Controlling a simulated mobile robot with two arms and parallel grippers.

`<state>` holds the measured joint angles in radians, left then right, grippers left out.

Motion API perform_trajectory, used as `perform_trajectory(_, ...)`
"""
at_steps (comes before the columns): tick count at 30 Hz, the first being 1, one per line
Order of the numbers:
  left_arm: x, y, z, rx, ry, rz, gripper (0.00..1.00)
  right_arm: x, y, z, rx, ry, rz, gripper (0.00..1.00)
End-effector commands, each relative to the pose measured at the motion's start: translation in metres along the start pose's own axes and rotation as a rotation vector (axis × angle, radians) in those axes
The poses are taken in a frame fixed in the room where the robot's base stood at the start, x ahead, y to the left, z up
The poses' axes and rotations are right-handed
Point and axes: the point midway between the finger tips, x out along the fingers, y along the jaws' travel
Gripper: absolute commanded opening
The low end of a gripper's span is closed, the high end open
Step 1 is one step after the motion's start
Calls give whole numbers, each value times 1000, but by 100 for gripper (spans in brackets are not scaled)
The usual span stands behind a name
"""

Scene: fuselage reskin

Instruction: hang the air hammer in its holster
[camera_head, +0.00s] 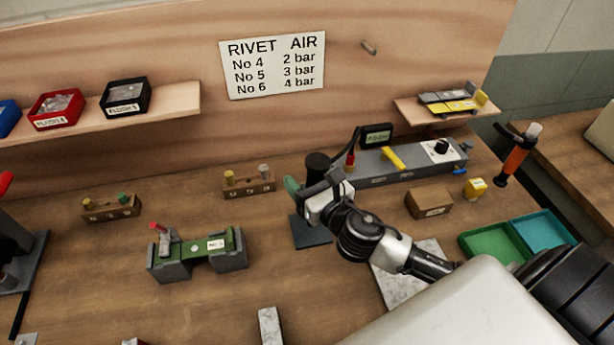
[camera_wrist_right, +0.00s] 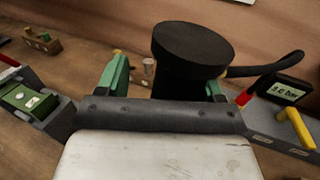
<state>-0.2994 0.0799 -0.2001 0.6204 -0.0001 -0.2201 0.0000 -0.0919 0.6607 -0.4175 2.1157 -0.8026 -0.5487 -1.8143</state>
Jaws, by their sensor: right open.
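A black cylinder with a wide flat top and a curved black hose-like tube (camera_head: 318,163) stands upright above a dark base plate (camera_head: 311,232). It looks like the air hammer, but I cannot tell where tool and holster part. In the right wrist view, the black cylinder (camera_wrist_right: 190,50) rises between and beyond the green fingers. My right gripper (camera_head: 310,188) is open beside its upper part. One green finger shows on each side in the wrist view; contact cannot be told. The lower part is partly hidden by my gripper. My left gripper is out of view.
A grey console (camera_head: 400,160) with a yellow lever and display stands behind. A cardboard box (camera_head: 429,203), green tray (camera_head: 488,243) and teal tray (camera_head: 540,232) lie right. An orange-and-black tool (camera_head: 518,155) stands tilted at the right. A green-topped fixture (camera_head: 215,244) stands left, with bare bench around it.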

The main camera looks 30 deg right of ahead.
Motion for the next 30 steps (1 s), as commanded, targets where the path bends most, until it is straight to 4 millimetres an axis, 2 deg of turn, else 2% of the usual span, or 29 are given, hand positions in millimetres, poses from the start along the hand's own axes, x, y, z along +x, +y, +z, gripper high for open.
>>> perform_trajectory(5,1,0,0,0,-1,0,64,-1,-1,1,-5,-3,-3,70)
perform_trajectory(8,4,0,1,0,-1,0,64,-9,-1,0,-5,-3,-3,70)
perform_trajectory(21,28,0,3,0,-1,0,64,-84,0,-2,-2,1,1,70)
perform_trajectory(30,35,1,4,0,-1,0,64,-106,0,-1,-1,1,0,70)
